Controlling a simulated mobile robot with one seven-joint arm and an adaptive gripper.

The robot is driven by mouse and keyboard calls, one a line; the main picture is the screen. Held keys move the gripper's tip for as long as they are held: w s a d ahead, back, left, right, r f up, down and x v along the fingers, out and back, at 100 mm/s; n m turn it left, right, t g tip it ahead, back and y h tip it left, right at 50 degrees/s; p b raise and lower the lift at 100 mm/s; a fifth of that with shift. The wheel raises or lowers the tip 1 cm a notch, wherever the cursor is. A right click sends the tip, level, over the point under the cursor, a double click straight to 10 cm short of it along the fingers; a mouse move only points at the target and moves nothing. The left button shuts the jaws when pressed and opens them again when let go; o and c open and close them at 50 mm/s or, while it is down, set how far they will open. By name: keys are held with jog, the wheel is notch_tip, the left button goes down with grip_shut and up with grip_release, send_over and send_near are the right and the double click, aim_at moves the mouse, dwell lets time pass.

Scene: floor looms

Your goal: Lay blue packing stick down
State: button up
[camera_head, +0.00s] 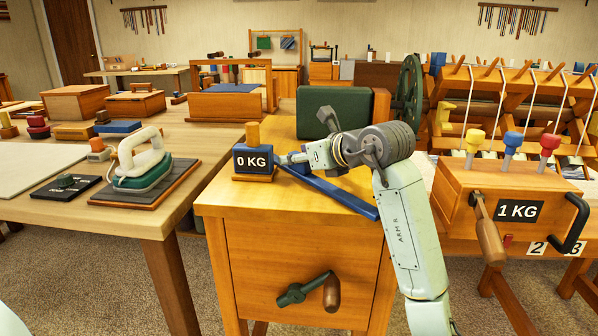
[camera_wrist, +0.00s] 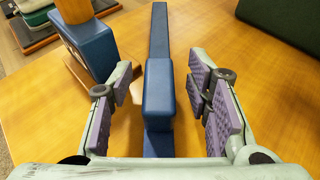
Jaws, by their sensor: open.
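The blue packing stick (camera_head: 340,192) lies flat along the top of the wooden cabinet (camera_head: 235,200), with its near right end at the front edge. In the wrist view the stick (camera_wrist: 159,35) runs away from me, with a raised blue block (camera_wrist: 158,90) on it. My gripper (camera_head: 291,159) is low over the stick's far left part. In the wrist view my gripper (camera_wrist: 161,78) is open, with one padded finger on each side of the block and visible gaps to both. My wrist hides part of the stick in the head view.
A blue 0 KG weight (camera_head: 253,160) with a wooden knob stands close left of my gripper. A dark green case (camera_head: 335,108) stands behind. A table with an iron (camera_head: 143,162) is at left. A wooden 1 KG box (camera_head: 515,195) with levers is at right.

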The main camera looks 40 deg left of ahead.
jog(key=shift+d, duration=0.1)
jog(key=shift+s, duration=0.1)
grip_shut()
dwell(0.4)
